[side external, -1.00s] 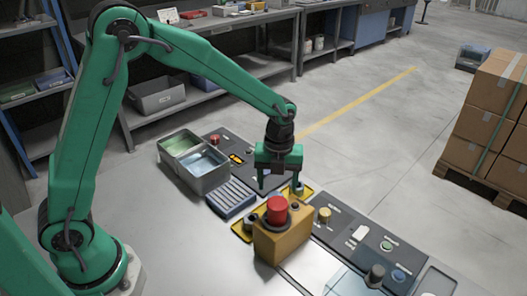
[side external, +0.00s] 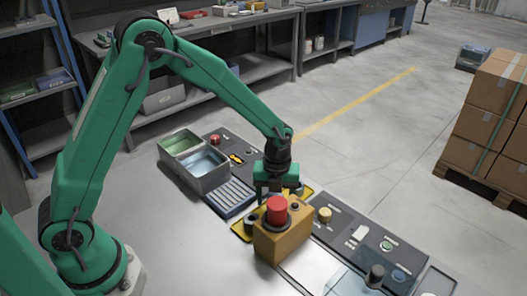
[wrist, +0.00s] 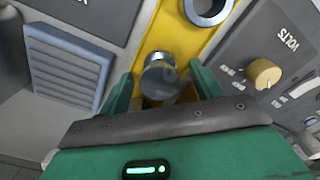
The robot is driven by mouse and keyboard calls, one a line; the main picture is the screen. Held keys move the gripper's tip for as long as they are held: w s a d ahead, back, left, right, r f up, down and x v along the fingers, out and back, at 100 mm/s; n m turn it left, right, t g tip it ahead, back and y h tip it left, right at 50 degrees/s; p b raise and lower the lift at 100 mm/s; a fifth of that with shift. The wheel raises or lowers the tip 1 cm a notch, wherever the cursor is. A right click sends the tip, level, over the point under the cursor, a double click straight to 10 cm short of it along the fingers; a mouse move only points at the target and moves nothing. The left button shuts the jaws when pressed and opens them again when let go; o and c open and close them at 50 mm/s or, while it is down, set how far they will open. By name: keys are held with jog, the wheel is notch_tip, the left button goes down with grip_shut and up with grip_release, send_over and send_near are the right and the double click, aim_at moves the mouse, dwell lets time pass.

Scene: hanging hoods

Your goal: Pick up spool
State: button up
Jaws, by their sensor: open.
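A shiny grey metal piece with a round cap and narrower lower part, which looks like the spool (wrist: 160,75), stands on a yellow plate (wrist: 186,38) in the wrist view. My gripper (wrist: 162,88) is open, with one green finger on each side of the piece. I cannot tell whether either finger touches it. In the side external view my gripper (side external: 271,188) points down just behind the yellow box (side external: 283,240) with a red button (side external: 277,209). The box and gripper hide the piece between the fingers there.
A ribbed blue-grey block (side external: 230,197) and a two-part bin (side external: 197,181) lie left of my gripper. A panel with a yellow knob (side external: 324,214) and several buttons is at the right. A metal ring (wrist: 208,8) is close by on the yellow plate.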

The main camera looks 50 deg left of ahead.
dwell(0.3)
jog(key=c, duration=1.1)
jog(key=shift+c, duration=0.2)
jog(key=shift+r, duration=5.05)
jog(key=s+a+n, duration=0.4)
jog(key=s+a, duration=0.2)
jog(key=a, duration=0.4)
jog(key=shift+s+a+f, duration=0.3)
